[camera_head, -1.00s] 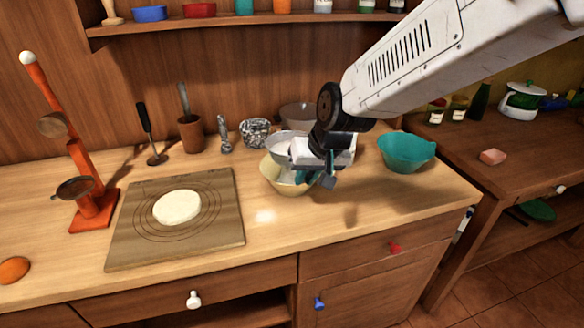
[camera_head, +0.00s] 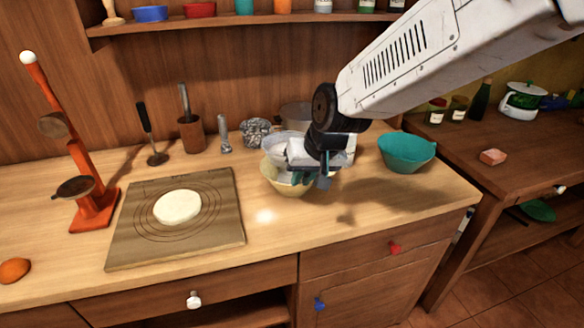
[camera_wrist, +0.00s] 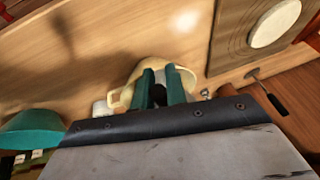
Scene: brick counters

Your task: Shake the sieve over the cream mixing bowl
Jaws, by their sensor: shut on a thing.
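The cream mixing bowl (camera_head: 286,188) stands on the wooden counter, right of the pastry board. My gripper (camera_head: 312,178) is just above its right side, partly hiding it. The sieve (camera_head: 277,146), a grey round metal bowl shape, is held over the cream bowl. In the wrist view my teal fingers (camera_wrist: 161,82) are shut on a dark handle (camera_wrist: 158,95), which appears to be the sieve's. The cream bowl (camera_wrist: 124,98) shows around and behind the fingers there. The sieve's contents and most of the cream bowl's inside are hidden.
A teal bowl (camera_head: 406,153) stands to the right. A board (camera_head: 226,224) with a pale dough disc (camera_head: 177,207) lies left. A grey bowl (camera_head: 296,115), a stone mortar (camera_head: 255,132) and a utensil pot (camera_head: 191,135) stand behind. The front right counter is clear.

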